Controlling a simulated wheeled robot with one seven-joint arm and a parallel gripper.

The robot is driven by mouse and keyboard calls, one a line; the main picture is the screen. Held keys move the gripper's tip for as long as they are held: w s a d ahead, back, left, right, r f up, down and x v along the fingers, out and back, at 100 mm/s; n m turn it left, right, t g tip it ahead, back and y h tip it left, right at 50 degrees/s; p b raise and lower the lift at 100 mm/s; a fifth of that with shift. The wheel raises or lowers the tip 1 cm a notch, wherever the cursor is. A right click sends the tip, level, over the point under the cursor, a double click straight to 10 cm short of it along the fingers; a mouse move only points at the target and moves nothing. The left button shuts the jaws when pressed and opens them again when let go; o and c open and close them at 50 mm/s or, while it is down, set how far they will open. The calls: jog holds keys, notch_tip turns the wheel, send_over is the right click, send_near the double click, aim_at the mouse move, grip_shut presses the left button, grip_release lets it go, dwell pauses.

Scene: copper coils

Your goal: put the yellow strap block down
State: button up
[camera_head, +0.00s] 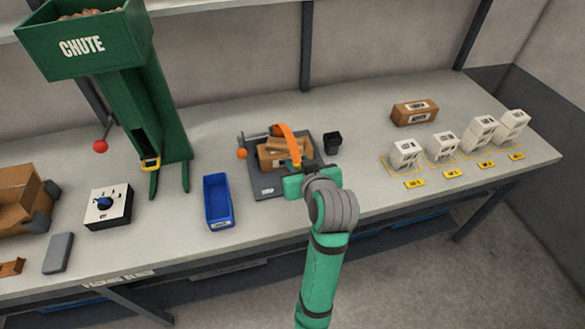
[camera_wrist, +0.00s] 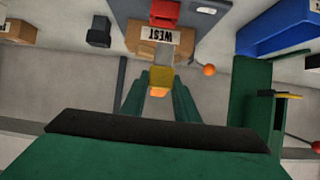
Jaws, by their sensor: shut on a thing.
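The yellow strap block (camera_wrist: 160,76) sits between the fingertips of my gripper (camera_wrist: 160,88) in the wrist view, with an orange piece just below it. My gripper (camera_head: 297,171) is shut on it, at the near side of a brown carton (camera_head: 268,156) on a dark grey plate (camera_head: 268,187). In the head view an orange strap (camera_head: 286,140) arches over the carton and comes down to my gripper. The block is mostly hidden there by my gripper. The wrist view shows the carton's WEST label (camera_wrist: 160,34) upside down. I cannot tell whether the block touches anything below.
An orange-knobbed lever (camera_head: 242,153) stands left of the carton, and a black cup (camera_head: 332,142) right. A blue bin (camera_head: 218,200), control box (camera_head: 108,207) and green chute (camera_head: 145,100) are left. White blocks (camera_head: 442,147) and another carton (camera_head: 414,113) are right. The bench between is clear.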

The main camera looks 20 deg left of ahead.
jog(key=w+a+f, duration=0.1)
jog(key=w+f, duration=0.1)
jog(key=w+a+f, duration=0.1)
jog(key=w+f, duration=0.1)
jog(key=w+a+f, duration=0.1)
jog(key=w+f, duration=0.1)
jog(key=f, duration=0.1)
jog(key=shift+w+a, duration=0.2)
jog(key=shift+a, duration=0.1)
jog(key=shift+f, duration=1.55)
jog(key=shift+f, duration=0.1)
jog(key=o, duration=1.1)
jog(key=shift+w, duration=0.15)
jog(key=shift+c, duration=0.2)
jog(key=shift+a, duration=0.1)
jog(key=shift+s, duration=0.2)
